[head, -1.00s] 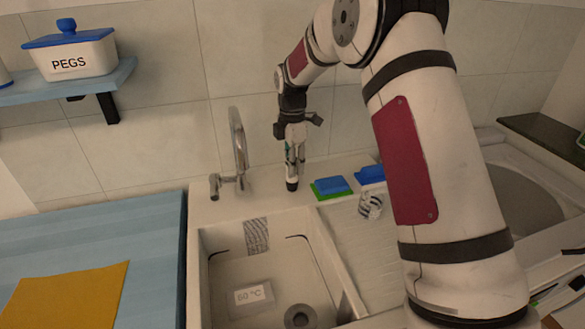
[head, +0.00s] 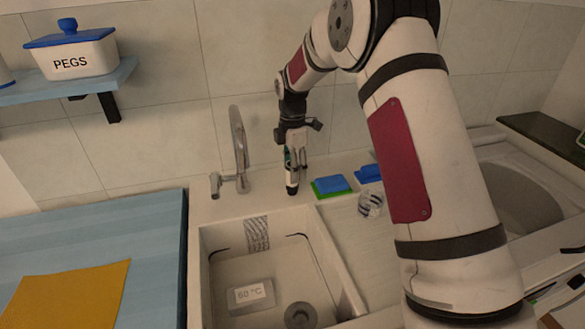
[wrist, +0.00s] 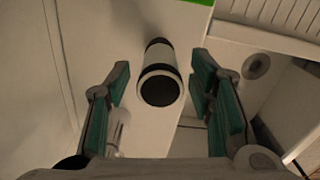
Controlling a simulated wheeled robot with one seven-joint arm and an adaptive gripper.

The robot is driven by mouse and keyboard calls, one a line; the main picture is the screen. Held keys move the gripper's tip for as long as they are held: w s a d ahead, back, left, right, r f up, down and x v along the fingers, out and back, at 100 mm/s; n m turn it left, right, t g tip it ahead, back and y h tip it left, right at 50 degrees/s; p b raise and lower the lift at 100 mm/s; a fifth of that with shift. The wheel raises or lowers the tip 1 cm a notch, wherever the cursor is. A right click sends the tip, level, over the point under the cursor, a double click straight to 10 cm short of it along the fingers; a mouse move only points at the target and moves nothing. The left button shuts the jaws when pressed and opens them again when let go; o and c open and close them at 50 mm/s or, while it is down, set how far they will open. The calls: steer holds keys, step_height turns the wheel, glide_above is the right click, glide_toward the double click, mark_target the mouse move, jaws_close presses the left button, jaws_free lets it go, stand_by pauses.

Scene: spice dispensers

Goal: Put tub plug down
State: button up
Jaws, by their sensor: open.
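An upright white cylinder with black bands and a black end (head: 292,182) stands on the counter behind the sink. It is the only thing at my gripper, and I cannot tell whether it is the tub plug. My gripper (head: 295,160) points down over it. In the wrist view my gripper (wrist: 163,68) is open, with its green-padded fingers on either side of the white cylinder (wrist: 160,68) and gaps visible on both sides. A round grey piece (head: 300,315) lies at the drain in the sink; whether it is a plug or the drain fitting is unclear. It also shows in the wrist view (wrist: 257,66).
The sink (head: 196,270) holds a grey box marked 60 °C (head: 250,295). A tap (head: 238,150) stands left of my gripper. A blue sponge with a green base (head: 330,185), another blue sponge (head: 369,173) and a striped item (head: 370,205) are to the right.

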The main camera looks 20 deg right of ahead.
step_height(320, 180, up, 10)
steer(key=shift+w+r+b, duration=0.1)
steer(key=shift+r+b, duration=0.15)
steer(key=shift+b, duration=0.35)
steer(key=s+r+m+t, duration=0.1)
steer(key=s+r+m, duration=0.45)
steer(key=s, duration=0.35)
steer(key=s+r+m+t, duration=0.1)
steer(key=s+r+m, duration=0.3)
steer(key=s+r, duration=0.4)
steer(key=s+f+m+t, duration=0.1)
steer(key=s+m, duration=0.4)
steer(key=s, duration=0.6)
steer(key=s+f+m+t, duration=0.1)
steer(key=s+f+m, duration=0.3)
steer(key=s, duration=0.7)
steer(key=shift+f+m, duration=0.2)
steer(key=shift+m, duration=0.45)
